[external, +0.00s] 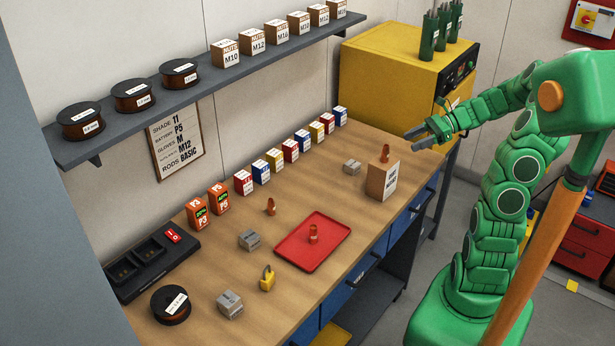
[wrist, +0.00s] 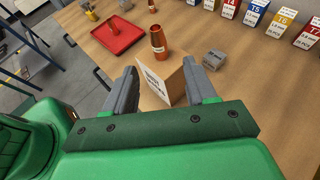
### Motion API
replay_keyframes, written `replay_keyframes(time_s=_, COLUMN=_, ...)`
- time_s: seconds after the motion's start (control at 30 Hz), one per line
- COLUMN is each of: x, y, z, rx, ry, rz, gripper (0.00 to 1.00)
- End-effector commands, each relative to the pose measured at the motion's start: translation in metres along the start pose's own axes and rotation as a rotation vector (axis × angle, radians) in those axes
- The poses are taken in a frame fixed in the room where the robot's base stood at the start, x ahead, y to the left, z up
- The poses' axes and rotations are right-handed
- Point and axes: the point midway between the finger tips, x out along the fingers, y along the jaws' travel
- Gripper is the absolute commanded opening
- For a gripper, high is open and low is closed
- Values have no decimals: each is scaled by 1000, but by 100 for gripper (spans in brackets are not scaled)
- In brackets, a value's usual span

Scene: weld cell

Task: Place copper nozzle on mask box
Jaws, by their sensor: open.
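A brown cardboard box with a white label (external: 382,180), which fits the mask box, stands near the front edge of the bench; its print is hard to read. A copper nozzle (external: 385,153) stands upright on top of it. In the wrist view the nozzle (wrist: 157,38) stands beyond the fingertips, at the far end of the box (wrist: 166,82). Another nozzle (external: 313,234) stands on the red tray (external: 283,257), and a third (external: 271,206) stands on the bare bench. My gripper (external: 416,139) is open and empty, above and to the right of the box, apart from the nozzle.
A grey block (external: 351,167) lies left of the box, with more blocks and a yellow padlock (external: 267,279) farther along. A yellow machine (external: 400,80) stands behind. The bench between tray and box is clear.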

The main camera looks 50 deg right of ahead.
Motion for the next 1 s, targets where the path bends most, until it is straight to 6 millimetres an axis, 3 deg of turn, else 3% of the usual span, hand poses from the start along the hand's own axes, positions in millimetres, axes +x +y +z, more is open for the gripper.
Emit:
replay_keyframes(time_s=0.27, x=-12, y=2, z=0, rx=1, ry=0, rz=4, gripper=56)
replay_keyframes(time_s=0.47, x=11, y=16, z=11, rx=-73, ry=42, rz=71, gripper=56)
replay_keyframes(time_s=0.7, x=65, y=68, z=35, rx=-301, ry=156, rz=271, gripper=56)
replay_keyframes(time_s=1.0, x=111, y=145, z=51, rx=-640, ry=288, rz=546, gripper=56)
